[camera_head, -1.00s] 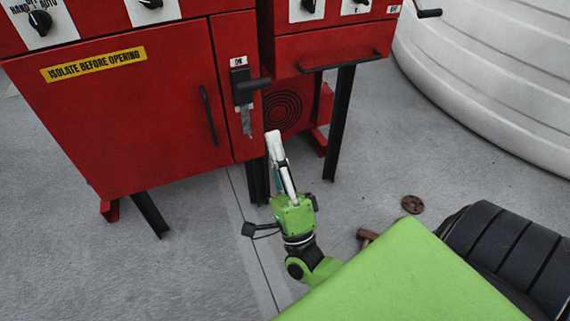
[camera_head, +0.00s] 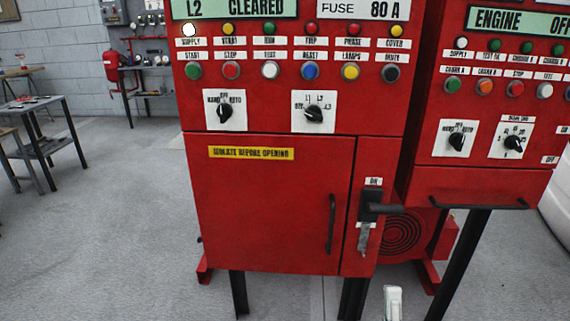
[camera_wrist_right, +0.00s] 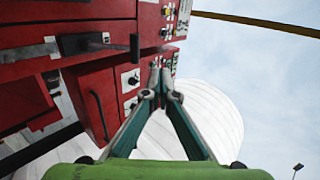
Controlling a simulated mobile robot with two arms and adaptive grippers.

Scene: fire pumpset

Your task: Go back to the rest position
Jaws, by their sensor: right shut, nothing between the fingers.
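My right gripper (camera_head: 393,303) shows only as its pale top at the bottom edge of the head view, in front of and below the red control cabinet (camera_head: 265,215). In the right wrist view its fingers (camera_wrist_right: 161,84) come together at the tips, shut and empty. They look apart from the cabinets, though the depth is hard to judge. The rest of my right arm is out of the head view. My left gripper is in neither view now.
The isolator handle (camera_head: 385,208) on the cabinet sticks out above my right gripper. A second red cabinet (camera_head: 480,185) stands to the right. A white tank (camera_wrist_right: 205,110) lies behind the fingers in the wrist view. Workbenches (camera_head: 45,115) stand at far left, with clear floor (camera_head: 120,230) between.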

